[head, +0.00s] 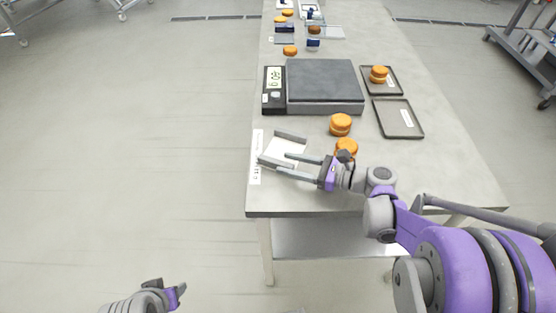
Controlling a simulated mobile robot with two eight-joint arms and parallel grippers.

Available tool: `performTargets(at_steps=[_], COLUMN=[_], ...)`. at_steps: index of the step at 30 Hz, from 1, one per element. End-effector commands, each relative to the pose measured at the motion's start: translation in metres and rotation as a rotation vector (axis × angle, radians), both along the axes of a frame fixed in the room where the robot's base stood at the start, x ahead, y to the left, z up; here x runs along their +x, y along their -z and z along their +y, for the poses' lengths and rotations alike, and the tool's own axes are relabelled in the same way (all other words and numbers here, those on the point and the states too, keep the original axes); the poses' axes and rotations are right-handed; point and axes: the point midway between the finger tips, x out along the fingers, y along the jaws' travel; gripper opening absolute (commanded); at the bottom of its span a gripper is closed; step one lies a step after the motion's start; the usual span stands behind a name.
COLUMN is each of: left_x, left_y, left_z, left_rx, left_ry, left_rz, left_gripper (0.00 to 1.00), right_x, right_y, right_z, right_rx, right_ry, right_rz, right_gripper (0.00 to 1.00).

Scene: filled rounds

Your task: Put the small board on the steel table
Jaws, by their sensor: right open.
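The steel table (232,0) is not separately marked in view; the long grey table (440,165) in front of me has a pale lower shelf.
A scale (323,82) stands behind the board. Orange filled rounds (341,124) stand nearby, one (346,147) close behind my right gripper. Two dark trays (399,119) lie at the right, one holding a round. Carts stand beyond. The table's front right is clear.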

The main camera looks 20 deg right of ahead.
Motion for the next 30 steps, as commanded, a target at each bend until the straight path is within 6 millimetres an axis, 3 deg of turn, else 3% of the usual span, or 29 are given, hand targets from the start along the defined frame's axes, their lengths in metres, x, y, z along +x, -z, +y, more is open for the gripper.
performTargets(at_steps=[6,12,30], left_x=[0.000,0.000,0.000], left_y=[-0.002,-0.002,-0.002], left_z=[0.000,0.000,0.000], left_rx=[0.000,0.000,0.000], left_ry=[0.000,0.000,0.000], left_rz=[-0.001,-0.001,-0.001], left_gripper=[0.50,0.50,0.50], right_x=[-0.029,-0.044,-0.048], right_y=[-0.007,-0.011,-0.012], right_z=[-0.038,-0.056,-0.060], right_rx=[-0.001,0.000,0.000], right_ry=[0.005,0.002,-0.001], right_rz=[0.000,0.000,0.000], right_gripper=[0.52,0.52,0.52])
